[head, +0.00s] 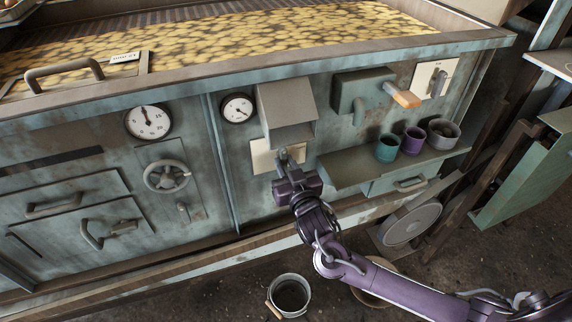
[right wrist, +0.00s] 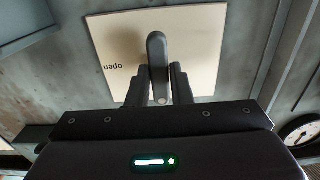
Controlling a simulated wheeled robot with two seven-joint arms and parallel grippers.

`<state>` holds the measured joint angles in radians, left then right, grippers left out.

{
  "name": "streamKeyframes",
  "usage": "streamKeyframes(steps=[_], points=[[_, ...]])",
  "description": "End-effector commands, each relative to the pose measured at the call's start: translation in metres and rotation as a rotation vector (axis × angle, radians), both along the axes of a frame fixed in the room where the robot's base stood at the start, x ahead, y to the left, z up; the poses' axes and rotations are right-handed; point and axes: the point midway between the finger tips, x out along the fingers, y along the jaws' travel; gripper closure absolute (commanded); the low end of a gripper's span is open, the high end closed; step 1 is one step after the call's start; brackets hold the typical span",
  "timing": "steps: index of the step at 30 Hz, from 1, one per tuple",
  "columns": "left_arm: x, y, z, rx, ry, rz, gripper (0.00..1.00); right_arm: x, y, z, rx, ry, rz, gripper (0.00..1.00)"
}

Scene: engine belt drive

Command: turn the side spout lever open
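A grey lever (right wrist: 157,50) stands on a cream plate (right wrist: 112,30) marked "open", which reads upside down in the right wrist view. In the head view the same plate (head: 263,158) is on the front panel, below a grey hooded box (head: 287,108). My right gripper (head: 283,158) is at this lever and hides part of it. In the right wrist view its two fingers (right wrist: 161,88) are on either side of the lever's end, with no clear gap. A second lever (head: 439,82) is on another cream plate at the upper right. My left gripper is not in view.
A green spout box (head: 362,92) with an orange handle (head: 403,96) is to the right, above a shelf (head: 345,168) with teal (head: 388,148), purple (head: 413,140) and grey (head: 443,133) cups. A bucket (head: 289,295) stands on the floor below. Gauges and a handwheel (head: 167,176) are to the left.

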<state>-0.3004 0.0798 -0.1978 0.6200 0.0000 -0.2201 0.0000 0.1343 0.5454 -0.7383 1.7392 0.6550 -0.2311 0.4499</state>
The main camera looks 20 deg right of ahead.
Motion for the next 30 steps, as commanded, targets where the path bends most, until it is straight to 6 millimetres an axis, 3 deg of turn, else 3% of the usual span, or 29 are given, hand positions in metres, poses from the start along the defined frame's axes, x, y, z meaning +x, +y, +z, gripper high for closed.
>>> streamKeyframes(steps=[1,4,17,30], points=[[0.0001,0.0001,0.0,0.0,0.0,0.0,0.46,-0.0001,-0.0001,0.0,0.0,0.0,0.0,0.88],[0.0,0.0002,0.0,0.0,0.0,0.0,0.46,-0.0001,0.0,0.0,0.0,0.0,0.0,1.0],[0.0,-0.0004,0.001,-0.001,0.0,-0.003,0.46,-0.0003,0.0,-0.0003,0.08,0.004,-0.001,1.0],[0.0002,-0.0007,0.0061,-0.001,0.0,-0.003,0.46,-0.0004,0.0,-0.0001,0.447,0.017,-0.004,1.0]])
